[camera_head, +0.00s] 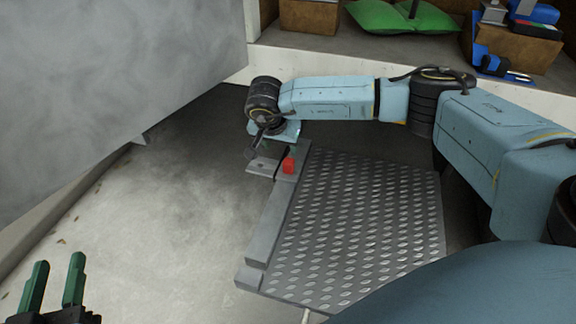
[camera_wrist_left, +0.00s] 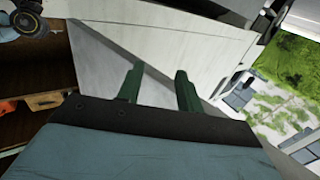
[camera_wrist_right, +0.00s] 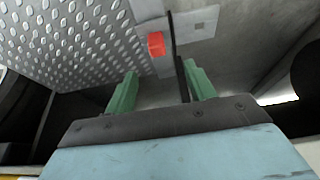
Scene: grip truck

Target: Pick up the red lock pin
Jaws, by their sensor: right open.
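The red lock pin (camera_head: 289,165) is a small red block at the far left corner of the grey tread plate (camera_head: 350,220). In the right wrist view the red lock pin (camera_wrist_right: 156,44) lies just beyond my right gripper (camera_wrist_right: 155,85), whose two green fingers are apart with no red between them. In the head view the right gripper is mostly hidden behind its wrist, close to the pin. My left gripper (camera_head: 55,285) is at the lower left, its green fingers apart and empty. It also shows in the left wrist view (camera_wrist_left: 157,85), far from the pin.
A thin dark upright strip (camera_wrist_right: 176,50) stands beside the pin, near the right gripper's fingers. A grey bar (camera_head: 265,225) runs along the plate's left edge. A large grey panel (camera_head: 110,70) fills the upper left. A green bag (camera_head: 400,17) and boxes sit on the back shelf.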

